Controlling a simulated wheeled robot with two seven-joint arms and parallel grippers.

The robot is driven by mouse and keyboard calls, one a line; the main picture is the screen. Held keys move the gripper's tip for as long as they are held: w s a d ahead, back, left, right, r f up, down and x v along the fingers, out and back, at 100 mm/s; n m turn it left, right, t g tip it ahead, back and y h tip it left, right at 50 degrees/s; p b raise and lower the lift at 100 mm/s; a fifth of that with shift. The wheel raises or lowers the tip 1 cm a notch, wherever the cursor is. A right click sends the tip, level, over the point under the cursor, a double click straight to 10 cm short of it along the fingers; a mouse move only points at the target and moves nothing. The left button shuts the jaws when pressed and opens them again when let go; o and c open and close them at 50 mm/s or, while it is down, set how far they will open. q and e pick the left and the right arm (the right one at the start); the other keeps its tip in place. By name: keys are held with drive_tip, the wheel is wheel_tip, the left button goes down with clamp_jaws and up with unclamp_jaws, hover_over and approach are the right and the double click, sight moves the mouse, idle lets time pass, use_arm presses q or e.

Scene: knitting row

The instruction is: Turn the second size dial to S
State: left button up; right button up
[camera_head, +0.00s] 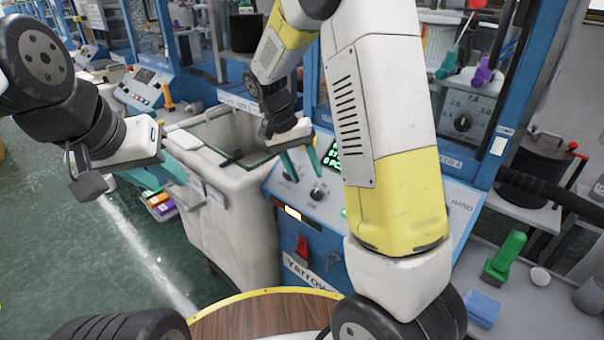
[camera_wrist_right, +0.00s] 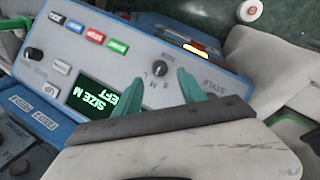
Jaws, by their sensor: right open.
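The blue-framed machine's sloping panel (camera_wrist_right: 135,50) carries a small black dial (camera_wrist_right: 160,68) with small letters around it. It shows in the head view (camera_head: 317,191). My left gripper (camera_head: 192,182) is open at the grey bin's left side.
The grey fabric bin (camera_head: 228,215) stands left of the panel. A red switch (camera_head: 302,248) is on the machine's front. A green-handled brush (camera_head: 505,255) and blue sponge (camera_head: 482,308) lie at the right. My right arm covers much of the panel in the head view.

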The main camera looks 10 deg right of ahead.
sight(314, 192)
drive_tip(key=x, duration=0.6)
clamp_jaws()
